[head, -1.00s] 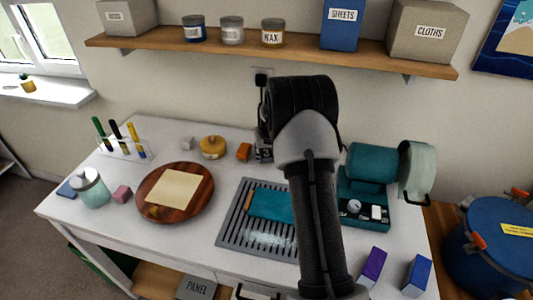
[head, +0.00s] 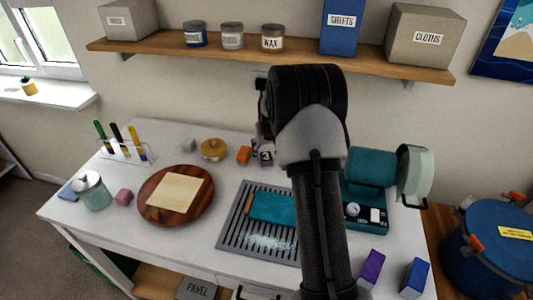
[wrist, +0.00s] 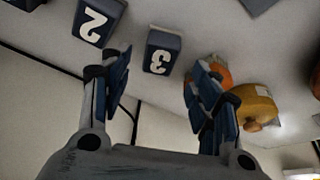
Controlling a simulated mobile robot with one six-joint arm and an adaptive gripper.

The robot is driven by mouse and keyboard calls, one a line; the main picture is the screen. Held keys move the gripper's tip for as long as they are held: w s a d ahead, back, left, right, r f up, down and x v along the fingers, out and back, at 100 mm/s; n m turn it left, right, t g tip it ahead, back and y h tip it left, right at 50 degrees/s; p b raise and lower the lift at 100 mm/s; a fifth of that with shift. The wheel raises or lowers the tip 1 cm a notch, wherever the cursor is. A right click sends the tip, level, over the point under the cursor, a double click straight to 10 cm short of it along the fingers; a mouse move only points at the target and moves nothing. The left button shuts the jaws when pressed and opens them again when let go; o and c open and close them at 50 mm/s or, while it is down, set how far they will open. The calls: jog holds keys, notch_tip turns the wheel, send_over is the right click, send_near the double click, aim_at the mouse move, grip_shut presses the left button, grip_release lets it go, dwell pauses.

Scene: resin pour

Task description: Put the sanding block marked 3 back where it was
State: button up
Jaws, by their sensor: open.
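In the wrist view the block marked 3 (wrist: 162,52) is dark blue-grey with a white number. It appears beyond the open fingers of my gripper (wrist: 159,72), with nothing held between them. A similar block marked 2 (wrist: 98,20) is beside it in the wrist view. In the head view my arm hides most of the gripper.
A yellow round pot (head: 213,149) stands left of the orange block. A grey slatted mat (head: 229,230) with a teal item (head: 272,207) lies in front. A teal machine (head: 370,165) stands right of my arm. A shelf (head: 180,43) runs above.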

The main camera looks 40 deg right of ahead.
jog(key=s+a+r+n+p, duration=0.1)
jog(key=s+a+r, duration=0.6)
jog(key=a+r, duration=0.3)
jog(key=s+a+r+n, duration=0.1)
jog(key=s+a+r, duration=0.65)
jog(key=r, duration=0.45)
jog(key=s+a+n+y, duration=0.1)
jog(key=s+a, duration=0.4)
jog(key=s, duration=0.5)
jog(key=s+a+n+y, duration=0.1)
jog(key=s+a+n, duration=0.1)
jog(key=s+a, duration=0.4)
jog(key=s, duration=0.5)
jog(key=shift+s+a, duration=0.2)
jog(key=shift+s, duration=0.1)
jog(key=shift+r, duration=0.15)
